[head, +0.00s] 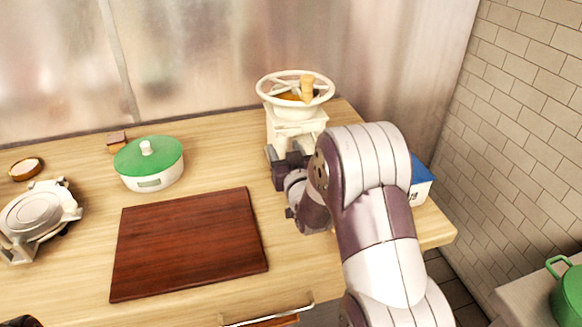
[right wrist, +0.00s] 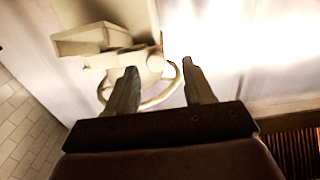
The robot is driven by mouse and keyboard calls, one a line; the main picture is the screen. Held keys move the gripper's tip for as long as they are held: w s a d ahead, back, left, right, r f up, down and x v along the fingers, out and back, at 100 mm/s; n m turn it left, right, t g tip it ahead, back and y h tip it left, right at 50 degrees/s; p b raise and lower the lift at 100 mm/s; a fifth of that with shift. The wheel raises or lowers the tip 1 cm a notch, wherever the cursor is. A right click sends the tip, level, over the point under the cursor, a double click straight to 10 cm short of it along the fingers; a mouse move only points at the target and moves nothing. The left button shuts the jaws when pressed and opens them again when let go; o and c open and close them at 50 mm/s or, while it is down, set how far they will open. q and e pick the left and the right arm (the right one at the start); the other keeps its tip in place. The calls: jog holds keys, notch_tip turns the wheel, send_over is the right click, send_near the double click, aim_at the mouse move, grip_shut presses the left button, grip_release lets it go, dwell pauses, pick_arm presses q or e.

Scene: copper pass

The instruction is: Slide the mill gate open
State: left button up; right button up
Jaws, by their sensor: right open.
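My right gripper (head: 273,158) is at the mill's lower front left, partly hidden by my own arm. In the right wrist view its two fingers (right wrist: 160,84) are apart with nothing clamped between them, and the mill (right wrist: 140,62) shows beyond them. I cannot tell whether they touch it. I cannot make out the gate clearly; the mill's lower front is largely covered.
A dark red-brown board (head: 190,243) lies left of my right arm. A white pot with a green lid (head: 148,160) and a grey metal device (head: 38,215) stand farther left. A blue and white box (head: 421,184) sits right of my arm. A metal wall rises behind.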

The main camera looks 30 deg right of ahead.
jog(key=b+v, duration=0.1)
jog(key=v, duration=0.8)
jog(key=shift+s+a, duration=0.2)
jog(key=shift+a, duration=0.1)
jog(key=s+a+f+g+y+p, duration=0.1)
jog(key=s+a+f+g+p, duration=0.1)
jog(key=g, duration=0.1)
jog(key=s+a+f+n+g+y+p, duration=0.1)
jog(key=s+a+f+g+p, duration=0.1)
jog(key=a+g, duration=0.1)
jog(key=s+a+f+g+y+p, duration=0.1)
jog(key=s+a+f+g, duration=0.1)
jog(key=a+g, duration=0.1)
jog(key=shift+s+a+n+g+p, duration=0.15)
jog(key=shift+n+g+p, duration=0.25)
jog(key=shift+g, duration=0.3)
jog(key=s+a+n+g+y+p, duration=0.1)
jog(key=s+a+g, duration=0.2)
jog(key=s, duration=0.6)
jog(key=g, duration=0.2)
jog(key=shift+s+a+f+g, duration=0.15)
jog(key=shift+s+f+g, duration=0.1)
jog(key=shift+s+g, duration=0.15)
